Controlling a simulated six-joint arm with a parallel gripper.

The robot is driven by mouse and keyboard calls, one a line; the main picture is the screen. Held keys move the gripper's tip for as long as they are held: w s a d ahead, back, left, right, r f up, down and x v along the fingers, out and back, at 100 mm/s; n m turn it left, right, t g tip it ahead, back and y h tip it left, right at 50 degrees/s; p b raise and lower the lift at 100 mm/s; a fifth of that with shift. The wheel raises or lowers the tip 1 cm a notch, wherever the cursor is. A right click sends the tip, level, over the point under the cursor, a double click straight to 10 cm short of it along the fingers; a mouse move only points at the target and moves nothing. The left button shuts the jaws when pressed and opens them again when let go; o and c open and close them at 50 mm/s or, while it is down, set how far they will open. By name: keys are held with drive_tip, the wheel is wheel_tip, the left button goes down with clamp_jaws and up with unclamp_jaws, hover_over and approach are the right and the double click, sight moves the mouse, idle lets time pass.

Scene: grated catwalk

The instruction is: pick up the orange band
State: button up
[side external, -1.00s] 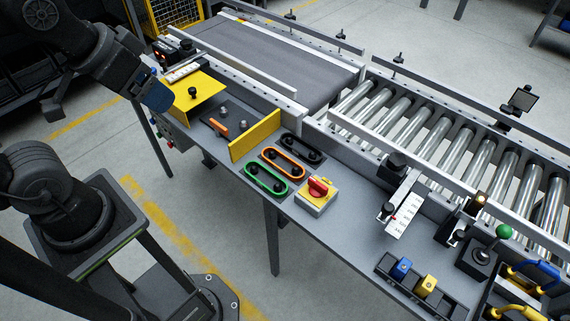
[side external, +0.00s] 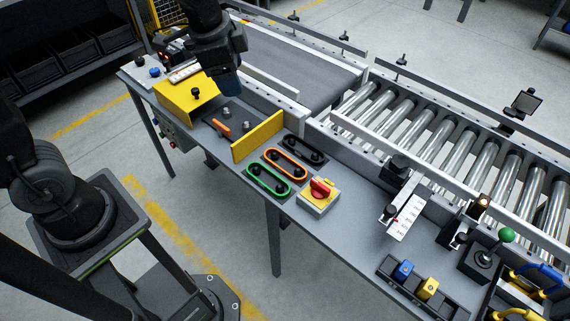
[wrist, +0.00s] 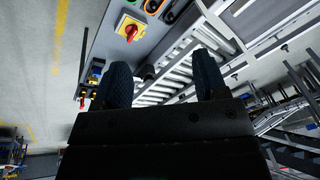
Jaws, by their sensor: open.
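The orange band (side external: 288,156) is a long loop around two black pegs on the grey bench. It lies between a green band (side external: 257,184) and a black band (side external: 304,148), each also around dark pegs. Part of the orange band shows at the top edge of the wrist view (wrist: 169,17). My gripper (side external: 228,86) is open, with dark blue fingers apart and nothing between them. It hangs above the bench, up and left of the bands in the side view. Its two fingers also show in the wrist view (wrist: 163,64).
A yellow upright plate (side external: 257,137) stands between my gripper and the bands. A yellow box with a red knob (side external: 320,190) sits right beside them. A yellow cover (side external: 187,94) and an orange bar (side external: 222,128) are at left. Conveyor rails (side external: 350,143) run behind.

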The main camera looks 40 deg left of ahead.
drive_tip(key=w+d+f+m+g, duration=0.1)
drive_tip(key=w+f+m, duration=0.2)
drive_tip(key=w+f, duration=0.2)
drive_tip(key=m+g, duration=0.2)
drive_tip(key=m, duration=0.4)
approach(286, 167)
drive_tip(key=shift+s+d+f+m, duration=0.1)
drive_tip(key=shift+f+m, duration=0.2)
drive_tip(key=shift+f, duration=3.4)
drive_tip(key=c, duration=0.7)
wheel_tip(286, 167, up, 10)
